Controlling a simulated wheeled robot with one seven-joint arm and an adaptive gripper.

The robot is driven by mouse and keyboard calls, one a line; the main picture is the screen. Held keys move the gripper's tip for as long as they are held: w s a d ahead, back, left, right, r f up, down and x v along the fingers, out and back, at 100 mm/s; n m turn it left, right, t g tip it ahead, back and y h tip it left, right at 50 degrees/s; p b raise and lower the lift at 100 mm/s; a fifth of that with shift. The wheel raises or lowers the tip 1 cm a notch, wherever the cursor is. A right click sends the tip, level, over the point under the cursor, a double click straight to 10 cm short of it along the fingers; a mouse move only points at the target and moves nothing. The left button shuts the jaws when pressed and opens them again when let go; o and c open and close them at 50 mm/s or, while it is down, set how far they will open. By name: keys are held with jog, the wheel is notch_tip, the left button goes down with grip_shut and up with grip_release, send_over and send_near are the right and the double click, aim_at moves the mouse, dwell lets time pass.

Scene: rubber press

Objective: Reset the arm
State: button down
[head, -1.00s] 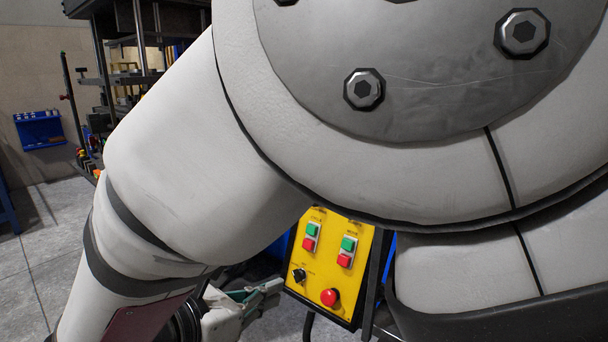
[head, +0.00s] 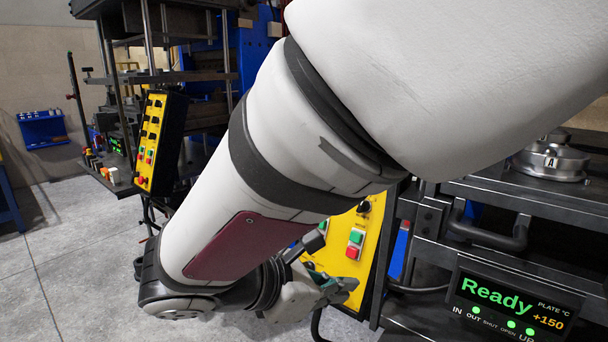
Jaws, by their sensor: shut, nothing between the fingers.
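My arm crosses the head view from the upper right to the lower left, large and close to the camera. My gripper (head: 338,291) is at the bottom middle, small and partly hidden by my wrist. Its fingers are together with nothing seen between them. It is in front of the lower part of a yellow button panel (head: 371,236); I cannot tell whether it touches the panel.
Another control panel (head: 160,141) stands at the left. A blue wall rack (head: 42,130) hangs far left. Grey floor (head: 75,260) is open at left.

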jog(key=s+d+r+m+g+y, duration=0.2)
jog(key=s+d+m+y, duration=0.7)
jog(key=m, duration=1.3)
jog(key=s+d, duration=0.5)
jog(key=shift+d+r+y, duration=0.2)
jog(key=shift+r+y, duration=0.1)
jog(key=shift+r, duration=0.1)
